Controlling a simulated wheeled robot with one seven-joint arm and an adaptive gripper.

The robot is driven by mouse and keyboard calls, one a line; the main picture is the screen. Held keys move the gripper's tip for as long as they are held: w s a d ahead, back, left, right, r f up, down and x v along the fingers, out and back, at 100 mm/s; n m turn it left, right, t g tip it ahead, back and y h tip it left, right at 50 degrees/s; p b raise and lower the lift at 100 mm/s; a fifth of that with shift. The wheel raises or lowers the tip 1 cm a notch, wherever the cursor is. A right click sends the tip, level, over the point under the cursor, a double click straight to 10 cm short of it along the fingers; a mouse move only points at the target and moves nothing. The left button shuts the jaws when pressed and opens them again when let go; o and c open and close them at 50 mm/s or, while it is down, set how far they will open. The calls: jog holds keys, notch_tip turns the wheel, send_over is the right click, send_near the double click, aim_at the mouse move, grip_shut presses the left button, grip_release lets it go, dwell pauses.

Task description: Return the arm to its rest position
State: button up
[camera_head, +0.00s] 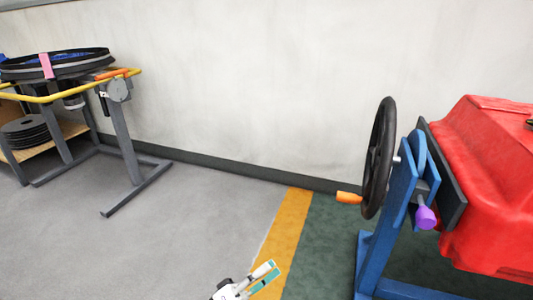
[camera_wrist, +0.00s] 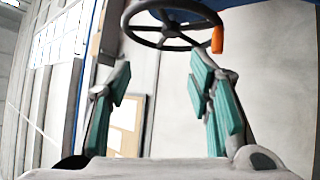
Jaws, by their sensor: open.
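My gripper (camera_head: 264,277) shows at the bottom middle of the head view, low over the floor near the orange stripe. It also fills the lower part of the wrist view (camera_wrist: 160,95), with its two teal-padded fingers spread apart and nothing between them. A black handwheel (camera_head: 379,158) with an orange handle (camera_head: 349,197) stands to the right of my gripper in the head view, clear of it. In the wrist view the wheel (camera_wrist: 172,22) appears beyond the fingertips at the top, with its orange handle (camera_wrist: 217,40). Most of my arm is out of view.
A blue stand (camera_head: 398,205) with a purple knob (camera_head: 426,217) carries the wheel beside a red tank (camera_head: 490,190). A grey-legged stand with a yellow rail (camera_head: 60,96) is at the left. The grey floor (camera_head: 180,235) between is clear, up to the pale wall (camera_head: 260,85).

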jog(key=s+d+r+m+g+y, duration=0.2)
jog(key=s+d+r+g+y, duration=0.2)
jog(key=d+r+g+y, duration=0.55)
jog(key=s+d+r+m+g+y, duration=0.1)
jog(key=s+d+r+g+y, duration=0.3)
jog(key=d+r+g, duration=0.55)
jog(key=s+r+n+t+y, duration=0.1)
jog(key=s+r+t+y, duration=0.35)
jog(key=s, duration=0.65)
jog(key=s+r+n+t+y, duration=0.1)
jog(key=s+r+t+y, duration=0.4)
jog(key=s, duration=0.5)
notch_tip(320, 180, up, 39)
jog(key=t+h+p, duration=0.1)
jog(key=t+p, duration=0.2)
jog(key=p, duration=3.4)
jog(key=shift+d, duration=0.45)
jog(key=shift+r+t, duration=0.1)
jog(key=shift+t, duration=0.15)
